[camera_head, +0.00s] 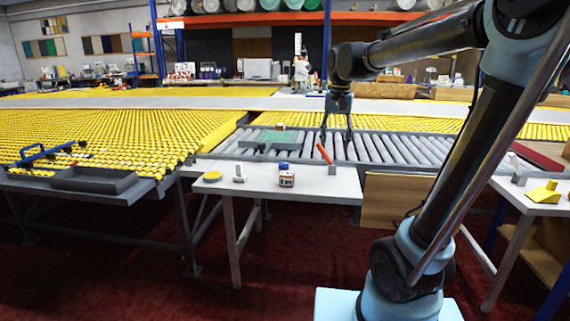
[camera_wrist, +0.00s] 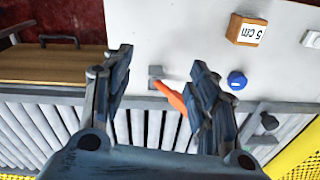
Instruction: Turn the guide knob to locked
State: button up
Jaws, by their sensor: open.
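An orange handle (camera_head: 324,153) on a small grey block (camera_head: 332,170) stands at the back right of the white table. A blue round knob (camera_head: 284,166) sits to its left, behind a labelled box. No label shows which of these is the guide knob, and no locked mark is readable. My gripper (camera_head: 337,137) is open and points down above the rollers, near the orange handle. In the wrist view the grey block (camera_wrist: 155,76) and the orange handle (camera_wrist: 170,97) appear between the spread fingers, the handle close to the right finger. The blue knob (camera_wrist: 236,80) is outside them. I see no clear contact.
The box marked "5 cm" (camera_wrist: 246,30), a white upright piece (camera_head: 239,173) and a yellow disc (camera_head: 212,176) stand on the white table (camera_head: 330,187). A wooden panel (camera_head: 388,198) is at the right.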

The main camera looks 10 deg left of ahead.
jog(key=w+a+r, duration=0.3)
jog(key=w+a, duration=0.3)
jog(key=a, duration=0.4)
jog(key=m, duration=0.1)
send_over(284, 163)
jog(key=shift+g, duration=0.4)
jog(key=f, duration=1.6)
jog(key=shift+w+f, duration=0.2)
jog(key=shift+f, duration=0.1)
jog(key=c, duration=1.1)
